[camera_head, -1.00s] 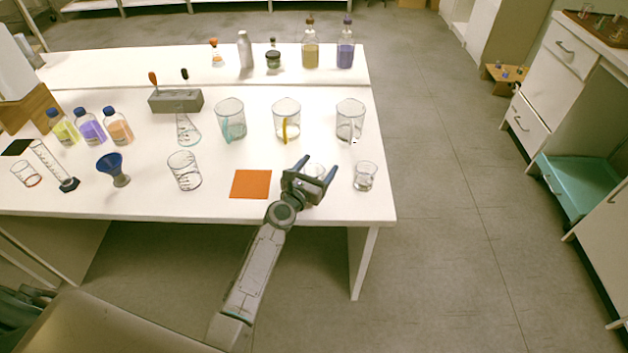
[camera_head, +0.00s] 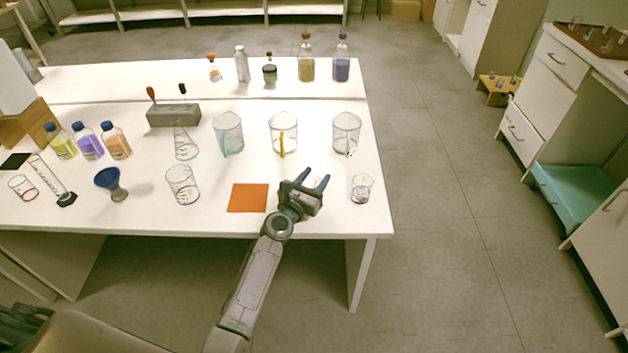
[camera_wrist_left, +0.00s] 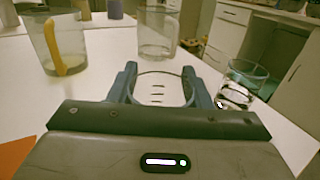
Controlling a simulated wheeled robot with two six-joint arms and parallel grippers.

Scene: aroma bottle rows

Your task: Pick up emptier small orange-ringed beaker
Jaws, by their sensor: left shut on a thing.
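My left gripper (camera_head: 315,179) is at the front right of the white table, right of the orange mat. In the left wrist view its blue fingers (camera_wrist_left: 159,72) are shut on a small clear beaker (camera_wrist_left: 158,92), one on each side. The beaker looks empty with faint marks; I cannot make out a ring colour. In the head view the gripper mostly hides it. Another small clear beaker (camera_head: 361,189) stands just to the right, also in the left wrist view (camera_wrist_left: 241,82). A small beaker with an orange-red ring (camera_head: 23,187) stands at the far left.
Several larger beakers stand behind, including a yellow-marked one (camera_head: 283,135) and a clear one (camera_head: 346,134). The orange mat (camera_head: 248,198) lies bare to the left. The table's right edge (camera_head: 386,205) is close to the right-hand small beaker.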

